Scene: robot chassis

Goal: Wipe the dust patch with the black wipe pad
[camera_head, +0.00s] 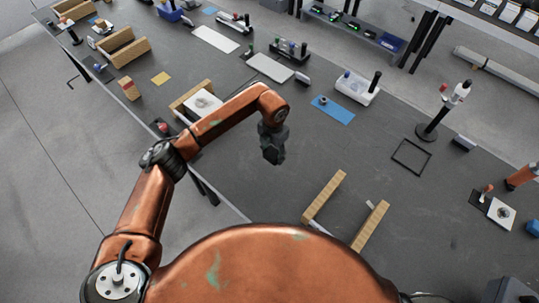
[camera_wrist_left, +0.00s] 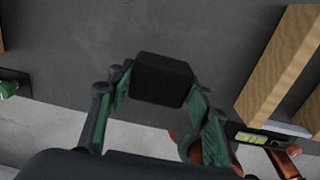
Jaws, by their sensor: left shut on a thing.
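My left gripper (camera_head: 272,150) hangs above the dark grey table, near the middle of the head view. In the left wrist view, its green-lined fingers are shut on the black wipe pad (camera_wrist_left: 162,78), a dark block with rounded edges. The pad's underside is hidden, and in the head view it blends with the dark gripper. Bare grey tabletop shows beyond the pad in the wrist view. I cannot clearly make out the dust patch in either view. My right gripper is not in view.
Two wooden bars (camera_head: 323,197) (camera_head: 370,226) lie on the near table. A wooden-sided holder (camera_head: 178,104) is left. Bare tabletop lies around the gripper.

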